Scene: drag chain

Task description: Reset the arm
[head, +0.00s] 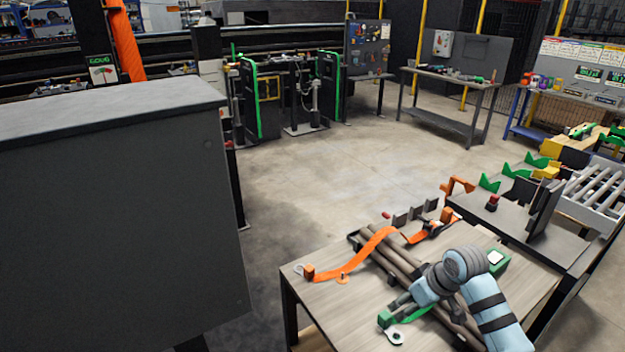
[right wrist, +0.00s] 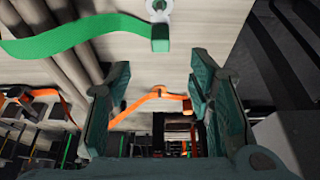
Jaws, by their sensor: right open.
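My right arm (head: 483,297) reaches in from the lower right over the wooden table (head: 330,298). My right gripper (head: 397,302) is over the table, close to the green strap (head: 422,313). In the right wrist view its two fingers (right wrist: 163,75) are spread apart with nothing between them. The green strap (right wrist: 85,33) ends in a green block (right wrist: 160,38) beside a metal ring. An orange strap (head: 372,248) lies over the brown rods (head: 392,262). It also shows in the right wrist view (right wrist: 140,101). My left gripper is out of view.
A large dark cabinet (head: 110,230) fills the left side. A roller conveyor (head: 593,188) and a dark bench stand at the right, near the wooden table. Workbenches (head: 450,95) line the back. The floor (head: 330,180) in the middle is clear.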

